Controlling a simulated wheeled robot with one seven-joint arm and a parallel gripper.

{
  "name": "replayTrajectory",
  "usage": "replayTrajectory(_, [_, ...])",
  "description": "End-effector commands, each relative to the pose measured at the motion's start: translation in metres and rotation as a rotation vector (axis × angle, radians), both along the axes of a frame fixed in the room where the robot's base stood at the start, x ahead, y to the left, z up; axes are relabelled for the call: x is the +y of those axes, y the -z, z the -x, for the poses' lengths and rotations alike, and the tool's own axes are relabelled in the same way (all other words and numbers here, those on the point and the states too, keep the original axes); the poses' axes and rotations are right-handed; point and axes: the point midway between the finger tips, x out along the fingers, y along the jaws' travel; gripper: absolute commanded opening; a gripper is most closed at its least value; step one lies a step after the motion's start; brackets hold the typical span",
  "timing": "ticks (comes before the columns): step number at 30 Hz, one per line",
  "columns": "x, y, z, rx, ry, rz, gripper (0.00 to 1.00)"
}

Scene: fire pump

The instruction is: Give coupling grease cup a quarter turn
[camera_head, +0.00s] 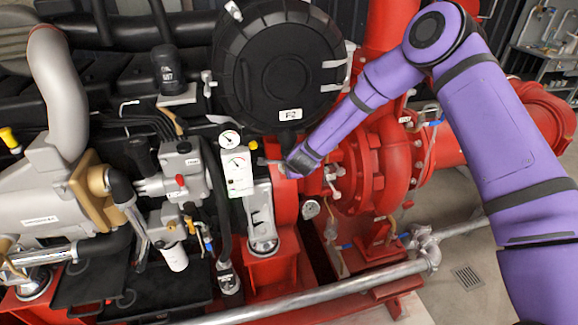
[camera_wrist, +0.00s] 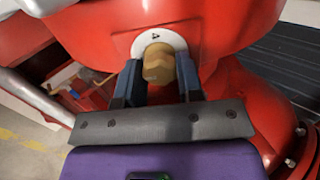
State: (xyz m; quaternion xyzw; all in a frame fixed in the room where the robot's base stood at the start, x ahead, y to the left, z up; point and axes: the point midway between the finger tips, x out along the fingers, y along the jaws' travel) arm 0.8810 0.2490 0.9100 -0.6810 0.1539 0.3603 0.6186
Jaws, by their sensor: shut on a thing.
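The coupling grease cup (camera_wrist: 159,64) is a small brass-coloured knob in the wrist view. It stands in front of a round white plate (camera_wrist: 147,40) with a small dark mark, on a red housing. My gripper (camera_wrist: 158,78) has its two dark fingers on either side of the cup and is shut on it. In the head view my gripper (camera_head: 284,167) is at the end of the purple arm, beside the red coupling guard. The cup cannot be made out in the head view.
A white gauge panel (camera_head: 238,172) stands just left of my gripper. A large round black housing (camera_head: 283,65) is above it. The red pump casing (camera_head: 375,165) is to the right. A grey pipe (camera_head: 330,285) runs low across the front.

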Motion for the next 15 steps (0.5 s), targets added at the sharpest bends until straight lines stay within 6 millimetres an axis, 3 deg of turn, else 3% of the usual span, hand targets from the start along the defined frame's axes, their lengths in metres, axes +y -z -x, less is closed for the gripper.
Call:
replayTrajectory(3, [-0.0001,0.0005,0.0005,0.001,0.000,0.000,0.10])
replayTrajectory(4, [-0.0001,0.0005,0.0005,0.001,-0.001,0.001,0.38])
replayTrajectory(5, [-0.0001,0.0004,0.0004,0.001,-0.001,0.001,0.44])
replayTrajectory(15, [-0.0006,-0.0019,0.0018,0.000,-0.001,0.001,0.44])
